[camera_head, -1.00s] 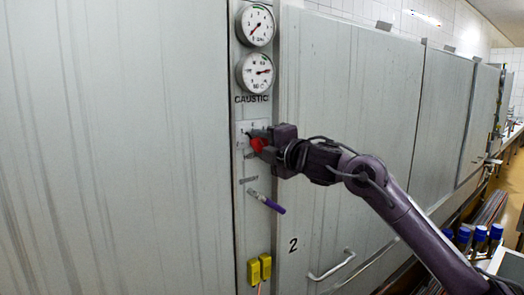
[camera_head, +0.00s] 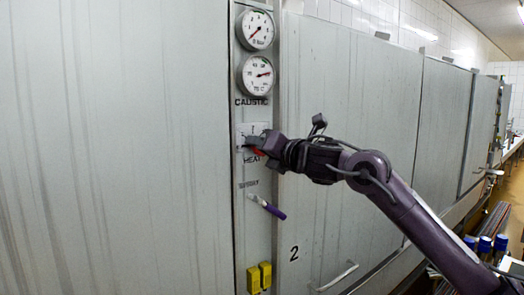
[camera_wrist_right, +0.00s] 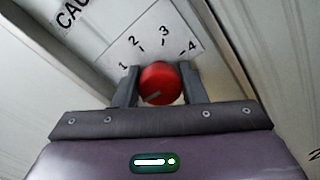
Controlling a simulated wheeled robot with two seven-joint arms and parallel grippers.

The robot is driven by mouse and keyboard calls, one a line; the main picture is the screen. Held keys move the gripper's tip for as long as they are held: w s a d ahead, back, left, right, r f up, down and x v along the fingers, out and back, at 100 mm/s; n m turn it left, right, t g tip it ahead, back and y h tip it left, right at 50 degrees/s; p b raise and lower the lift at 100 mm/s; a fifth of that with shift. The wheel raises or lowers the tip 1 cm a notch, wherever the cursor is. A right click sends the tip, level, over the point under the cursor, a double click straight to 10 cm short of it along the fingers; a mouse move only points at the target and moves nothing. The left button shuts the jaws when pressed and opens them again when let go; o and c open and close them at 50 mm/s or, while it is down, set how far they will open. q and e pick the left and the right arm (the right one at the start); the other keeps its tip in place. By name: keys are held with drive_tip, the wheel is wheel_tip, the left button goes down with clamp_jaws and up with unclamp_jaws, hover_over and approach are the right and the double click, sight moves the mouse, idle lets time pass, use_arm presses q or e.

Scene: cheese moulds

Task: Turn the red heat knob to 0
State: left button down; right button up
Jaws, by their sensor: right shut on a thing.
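The red heat knob (camera_head: 257,153) sits on the narrow control panel, mostly covered by my right gripper (camera_head: 256,146) in the head view. The wrist view shows the knob (camera_wrist_right: 159,83) between the two fingers of my right gripper (camera_wrist_right: 160,86), which is shut on it. A grey mark on the knob's face lies toward its lower left. The white scale plate (camera_wrist_right: 150,45) shows 1, 2, 3 and 4. I cannot see a 0 in the wrist view. My left gripper is not in view.
Two round gauges (camera_head: 256,52) are above the knob, over the word CAUSTIC. A purple-handled lever (camera_head: 266,206) sticks out below it, and yellow boxes (camera_head: 259,276) are lower down. Large grey doors (camera_head: 345,120) flank the panel.

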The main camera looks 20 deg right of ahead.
drive_tip(key=shift+f+n, duration=0.2)
drive_tip(key=shift+n, duration=0.4)
drive_tip(key=o, duration=1)
drive_tip(key=shift+r, duration=0.1)
drive_tip(key=b+v, duration=0.3)
drive_tip(key=v, duration=0.4)
drive_tip(key=shift+s+d, duration=0.1)
drive_tip(key=shift+s, duration=0.3)
